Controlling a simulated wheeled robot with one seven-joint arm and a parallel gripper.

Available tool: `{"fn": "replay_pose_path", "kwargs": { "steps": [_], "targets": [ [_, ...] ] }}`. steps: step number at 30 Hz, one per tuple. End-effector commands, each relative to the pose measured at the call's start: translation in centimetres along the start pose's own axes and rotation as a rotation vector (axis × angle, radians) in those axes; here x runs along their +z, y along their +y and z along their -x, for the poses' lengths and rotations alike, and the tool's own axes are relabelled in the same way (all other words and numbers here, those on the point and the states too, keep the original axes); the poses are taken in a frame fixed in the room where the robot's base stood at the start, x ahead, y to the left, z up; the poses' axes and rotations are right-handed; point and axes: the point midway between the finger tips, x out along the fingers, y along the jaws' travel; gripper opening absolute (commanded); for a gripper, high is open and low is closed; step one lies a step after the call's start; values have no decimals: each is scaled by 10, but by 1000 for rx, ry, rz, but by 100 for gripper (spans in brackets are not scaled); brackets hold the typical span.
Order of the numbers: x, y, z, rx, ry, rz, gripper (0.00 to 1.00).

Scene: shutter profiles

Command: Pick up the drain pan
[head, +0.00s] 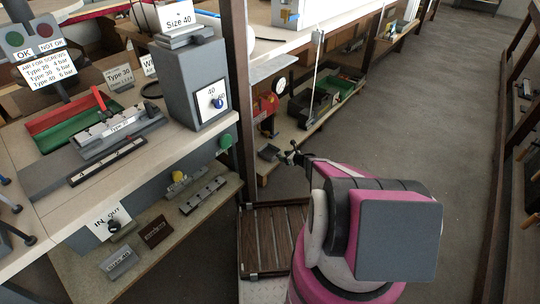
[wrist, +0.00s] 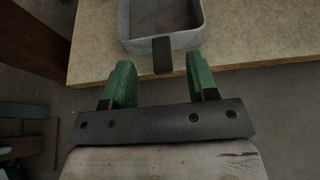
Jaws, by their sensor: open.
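The drain pan appears to be the grey, shallow, open-topped box (wrist: 183,40) at the top of the wrist view, its upper part cut off by the frame. It sits at the edge of a speckled tan shelf, and a dark tab (wrist: 161,55) sticks out from its near wall. My gripper (wrist: 160,76) has two green fingers spread apart, with nothing held between them. The tab lies just beyond the fingertips, between their lines. In the head view, my gripper (head: 287,156) is beside a small dark grey piece (head: 269,153) on the low shelf, likely the same pan.
The low shelf (head: 300,136) also holds a red item, a dial and a green-lined bin (head: 345,87). A dark upright post (head: 238,90) stands left of my gripper. A slatted wooden rack (head: 270,240) is below. The aisle floor (head: 440,110) at right is clear.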

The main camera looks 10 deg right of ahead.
Motion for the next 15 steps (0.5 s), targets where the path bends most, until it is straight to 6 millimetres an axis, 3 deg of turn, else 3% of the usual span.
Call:
{"fn": "replay_pose_path", "kwargs": {
  "steps": [7,15],
  "targets": [
    [-1,0,-36,1,0,1,53],
    [0,0,-38,0,0,0,53]
  ]
}}
